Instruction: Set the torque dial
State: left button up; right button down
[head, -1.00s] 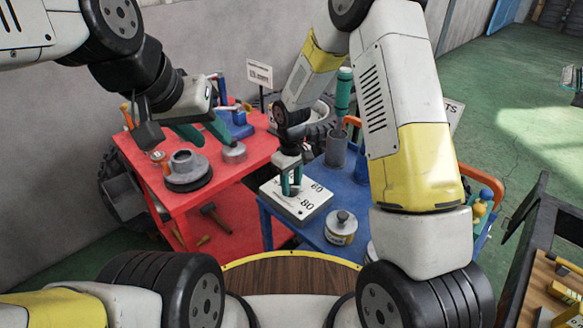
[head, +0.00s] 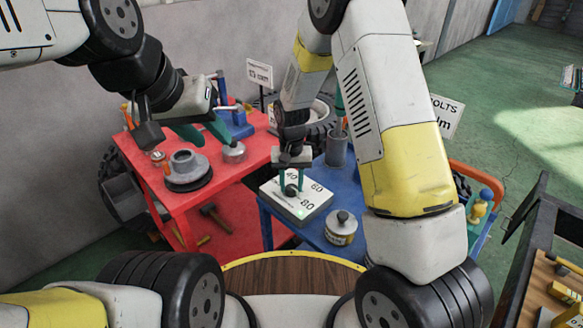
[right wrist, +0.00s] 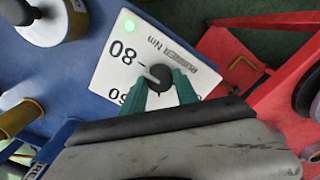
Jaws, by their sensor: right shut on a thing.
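The torque dial is a white panel (head: 312,207) on a box on the blue table, with numbers such as 60 and 80. Its black knob (right wrist: 160,80) has a white pointer line that points roughly toward the 80 in the right wrist view. A green light (right wrist: 129,25) glows at a corner of the panel. My right gripper (head: 290,189) is shut on the knob from above, with its teal fingertips on either side. My left gripper (head: 203,132) is open and empty above the red table, by a round grey flanged part.
The red table (head: 225,180) carries the flanged part (head: 187,165) and a small grey cap (head: 233,152). A tin with a black knob (head: 341,227) and a grey cup (head: 337,149) stand on the blue table (head: 318,236) near the dial.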

aim_at(291, 187)
dwell(0.4)
jog(key=c, duration=0.9)
grip_release()
jog(key=shift+r, duration=3.9)
